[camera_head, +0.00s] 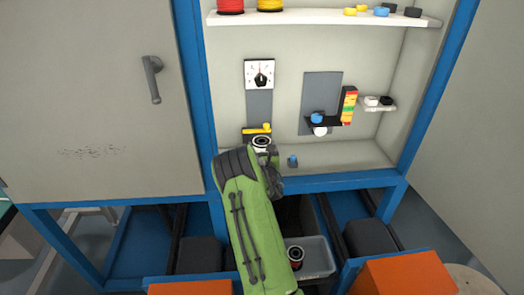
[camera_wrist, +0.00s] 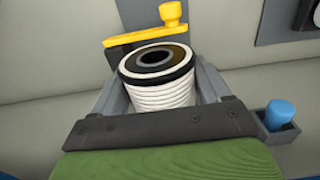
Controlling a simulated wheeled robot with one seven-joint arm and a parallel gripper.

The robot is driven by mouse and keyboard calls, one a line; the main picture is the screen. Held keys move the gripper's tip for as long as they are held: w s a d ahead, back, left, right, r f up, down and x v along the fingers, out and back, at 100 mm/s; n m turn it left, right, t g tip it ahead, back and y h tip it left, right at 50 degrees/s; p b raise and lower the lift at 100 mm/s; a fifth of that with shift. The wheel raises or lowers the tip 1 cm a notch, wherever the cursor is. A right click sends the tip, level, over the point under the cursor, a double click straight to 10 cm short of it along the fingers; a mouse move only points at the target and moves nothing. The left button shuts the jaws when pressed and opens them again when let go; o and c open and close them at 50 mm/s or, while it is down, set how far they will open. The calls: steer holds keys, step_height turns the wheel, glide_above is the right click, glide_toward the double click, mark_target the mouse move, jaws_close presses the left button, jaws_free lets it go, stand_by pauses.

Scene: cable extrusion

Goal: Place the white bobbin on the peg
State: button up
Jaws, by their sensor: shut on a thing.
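The white bobbin (camera_wrist: 166,100) has a black rim with a round centre hole and white cable wound around it. It sits upright between the two grey fingers of my gripper (camera_wrist: 160,88), which is shut on it. In the head view the bobbin (camera_head: 261,141) is at the end of my green arm, in front of the cabinet's back wall. A yellow lever (camera_wrist: 150,33) is just behind the bobbin; it also shows in the head view (camera_head: 257,129). I cannot make out the peg; the bobbin and gripper may hide it.
A blue knob (camera_wrist: 280,116) on a grey holder is right of my gripper. A dial (camera_head: 260,74) is on the wall above. A black bracket (camera_head: 323,121) and a striped light stack (camera_head: 348,105) are to the right. A grey bin (camera_head: 318,258) holds a red bobbin (camera_head: 295,254) below.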

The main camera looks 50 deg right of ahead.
steer(key=shift+f, duration=0.15)
steer(key=o, duration=1.1)
